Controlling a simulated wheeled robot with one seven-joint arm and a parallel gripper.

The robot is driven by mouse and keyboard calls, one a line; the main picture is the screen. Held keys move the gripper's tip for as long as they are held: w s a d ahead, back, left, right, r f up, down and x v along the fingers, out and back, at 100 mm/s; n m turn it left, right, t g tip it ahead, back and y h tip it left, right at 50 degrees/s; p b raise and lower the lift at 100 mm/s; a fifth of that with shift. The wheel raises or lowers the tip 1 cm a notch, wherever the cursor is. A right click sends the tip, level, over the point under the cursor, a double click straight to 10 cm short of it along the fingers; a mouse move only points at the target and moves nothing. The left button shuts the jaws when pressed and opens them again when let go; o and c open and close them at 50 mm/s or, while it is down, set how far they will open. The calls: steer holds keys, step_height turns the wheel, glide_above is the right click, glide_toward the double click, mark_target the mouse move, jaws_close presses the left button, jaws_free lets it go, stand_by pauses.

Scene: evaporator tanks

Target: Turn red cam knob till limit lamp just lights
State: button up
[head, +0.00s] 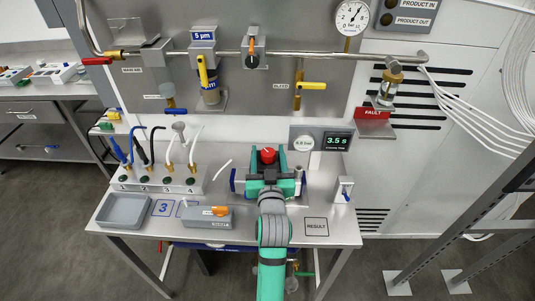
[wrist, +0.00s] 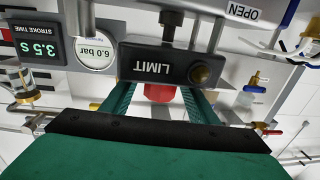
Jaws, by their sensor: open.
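The red cam knob (head: 267,156) is on the bench fixture in front of my gripper (head: 267,165). My green fingers are open, one on each side of the knob. In the wrist view the red knob (wrist: 160,92) shows between the fingers, partly hidden below the black limit box (wrist: 150,65). I cannot tell whether the fingers touch it. The box carries a round limit lamp (wrist: 205,73), which looks dark and unlit. In the head view I cannot make out the lamp.
A display (head: 338,142) reads 3.5 s, beside a gauge (head: 303,142). A numbered block with hoses (head: 155,180), a grey tray (head: 124,210) and a grey box with an orange lever (head: 205,216) are left. A small valve (head: 343,189) stands right. The RESULT square (head: 316,227) is bare.

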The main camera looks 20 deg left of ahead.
steer(key=c, duration=1)
steer(key=shift+c, duration=0.2)
steer(key=shift+n+g+y, duration=0.7)
steer(key=shift+n+y, duration=0.3)
steer(key=shift+y, duration=0.4)
steer(key=o, duration=1)
steer(key=shift+o, duration=0.2)
steer(key=v, duration=1.1)
